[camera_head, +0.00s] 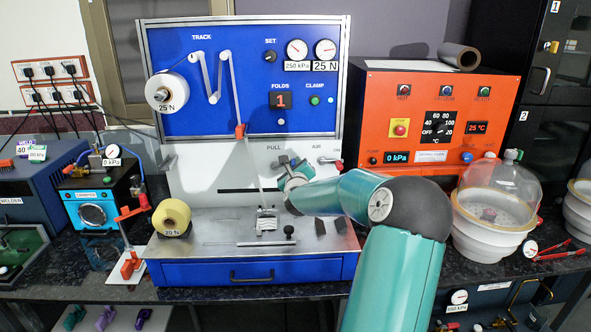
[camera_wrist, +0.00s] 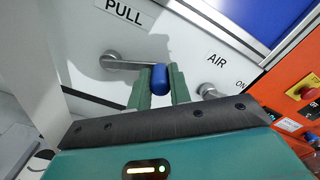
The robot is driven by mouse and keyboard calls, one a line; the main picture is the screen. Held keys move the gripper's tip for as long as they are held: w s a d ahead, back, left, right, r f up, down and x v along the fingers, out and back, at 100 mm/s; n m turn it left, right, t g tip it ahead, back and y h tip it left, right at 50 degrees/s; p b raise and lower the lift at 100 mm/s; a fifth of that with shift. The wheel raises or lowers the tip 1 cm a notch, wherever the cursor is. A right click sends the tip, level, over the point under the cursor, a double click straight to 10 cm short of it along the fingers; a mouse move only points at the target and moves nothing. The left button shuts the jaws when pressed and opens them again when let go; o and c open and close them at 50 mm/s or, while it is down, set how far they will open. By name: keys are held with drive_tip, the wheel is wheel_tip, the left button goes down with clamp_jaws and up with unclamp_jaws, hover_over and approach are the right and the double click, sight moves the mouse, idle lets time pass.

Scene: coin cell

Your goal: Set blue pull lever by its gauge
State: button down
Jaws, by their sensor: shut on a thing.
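The blue pull lever's knob (camera_wrist: 159,80) sits between the two green fingers of my gripper (camera_wrist: 162,72), which is shut on it in the wrist view. The lever's metal arm (camera_wrist: 130,63) runs from the knob left to its pivot below the PULL label (camera_wrist: 125,9). In the head view my gripper (camera_head: 286,165) is at the white panel under the PULL label (camera_head: 273,147) and hides the knob. Two round gauges are on the blue panel above: one labelled 25 N (camera_head: 325,48) and one labelled 250 kPa (camera_head: 297,49). Their needles are too small to read exactly.
The AIR lever (camera_head: 333,162) is just right of my gripper; its metal pivot (camera_wrist: 207,90) shows in the wrist view. A tape strand runs down to the metal deck (camera_head: 220,222). The orange machine (camera_head: 435,110) and glass dome (camera_head: 497,190) stand to the right.

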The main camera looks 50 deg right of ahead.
drive_tip(key=shift+r+n, duration=0.15)
drive_tip(key=shift+n, duration=0.15)
drive_tip(key=c, duration=1.3)
unclamp_jaws()
drive_tip(key=v, duration=1.3)
drive_tip(key=shift+s+a, duration=0.25)
drive_tip(key=shift+a, duration=0.05)
